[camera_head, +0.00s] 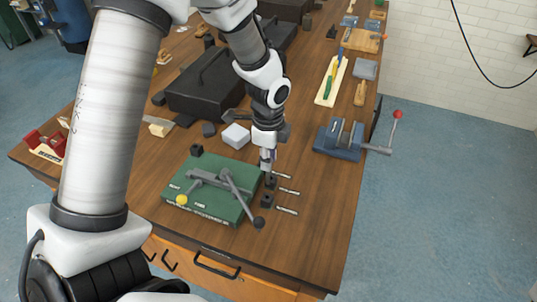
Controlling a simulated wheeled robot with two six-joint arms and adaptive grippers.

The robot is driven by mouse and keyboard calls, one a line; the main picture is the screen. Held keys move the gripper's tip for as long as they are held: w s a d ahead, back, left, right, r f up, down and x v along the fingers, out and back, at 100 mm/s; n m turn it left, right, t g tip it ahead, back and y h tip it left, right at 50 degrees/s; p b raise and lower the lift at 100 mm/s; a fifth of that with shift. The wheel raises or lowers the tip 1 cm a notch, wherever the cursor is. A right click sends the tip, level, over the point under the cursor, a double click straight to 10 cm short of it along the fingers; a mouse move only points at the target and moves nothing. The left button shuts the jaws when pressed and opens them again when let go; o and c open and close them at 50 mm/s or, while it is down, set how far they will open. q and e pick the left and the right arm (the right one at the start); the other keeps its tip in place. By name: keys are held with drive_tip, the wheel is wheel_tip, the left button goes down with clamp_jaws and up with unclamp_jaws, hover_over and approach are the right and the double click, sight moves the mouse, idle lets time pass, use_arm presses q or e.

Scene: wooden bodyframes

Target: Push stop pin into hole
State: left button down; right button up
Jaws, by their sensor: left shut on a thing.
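A green base plate (212,208) with white lettering lies near the front of the wooden table. On it is a grey lever mechanism (233,188) with a yellow knob (182,199) and a black knob (259,222). My left gripper (267,165) points down at the plate's right edge, just behind a small dark block (271,182). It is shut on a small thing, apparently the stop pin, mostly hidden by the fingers. I cannot tell whether its lower end touches anything, and the hole cannot be made out. My right gripper is not in view.
Several labels or thin pale strips (287,210) and another dark block (267,201) lie right of the plate. A white block (236,136) and a black toolbox (203,88) stand behind. The front right tabletop is clear.

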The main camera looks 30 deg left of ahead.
sight(267, 177)
use_arm(q)
drive_tip(key=f+b, duration=0.3)
drive_tip(key=f, duration=0.1)
drive_tip(key=shift+a+f, duration=0.1)
drive_tip(key=shift+a, duration=0.2)
drive_tip(key=shift+d+f+b, duration=0.2)
drive_tip(key=shift+f+b, duration=0.15)
drive_tip(key=shift+f, duration=0.45)
drive_tip(key=shift+a, duration=0.1)
drive_tip(key=shift+p, duration=0.35)
drive_tip(key=shift+p, duration=0.35)
